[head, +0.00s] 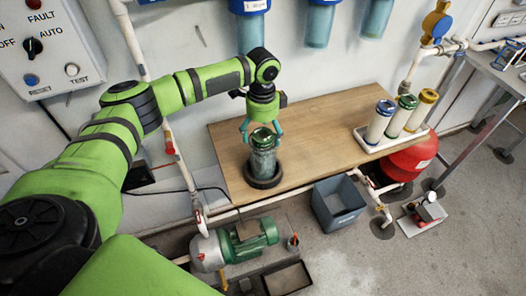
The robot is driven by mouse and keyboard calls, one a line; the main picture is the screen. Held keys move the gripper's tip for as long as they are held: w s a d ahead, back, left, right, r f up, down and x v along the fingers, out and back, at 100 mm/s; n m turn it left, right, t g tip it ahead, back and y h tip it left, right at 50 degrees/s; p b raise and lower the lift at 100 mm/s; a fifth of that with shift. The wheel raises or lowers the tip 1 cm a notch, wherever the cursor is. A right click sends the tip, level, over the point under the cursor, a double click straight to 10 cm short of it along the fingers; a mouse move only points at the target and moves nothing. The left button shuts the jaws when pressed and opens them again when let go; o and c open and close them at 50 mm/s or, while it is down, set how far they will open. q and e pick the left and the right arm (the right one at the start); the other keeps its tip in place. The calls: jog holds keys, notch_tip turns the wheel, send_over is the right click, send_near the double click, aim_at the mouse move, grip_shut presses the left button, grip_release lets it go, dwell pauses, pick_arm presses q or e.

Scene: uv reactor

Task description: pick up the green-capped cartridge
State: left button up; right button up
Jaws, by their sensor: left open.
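The green-capped cartridge (402,115) stands upright between a blue-capped and a yellow-capped cartridge in a white tray (373,145) on the right of the wooden table. My left gripper (262,133) points down over the table's left part, well to the left of that cartridge. Its teal fingers are open on either side of the top of a clear canister (263,163) with a dark greenish cap. I cannot tell if they touch it. The canister stands upright in a black ring (263,182). My right gripper is not in view.
The wooden table (320,125) is bare between the canister and the tray. Blue-topped housings (320,22) hang on the wall above. A grey bin (338,203), a green pump (245,243) and a red tank (408,158) are below the table's front edge.

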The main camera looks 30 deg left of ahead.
pick_arm(q)
jog(key=c, duration=1.7)
jog(key=shift+r, duration=0.15)
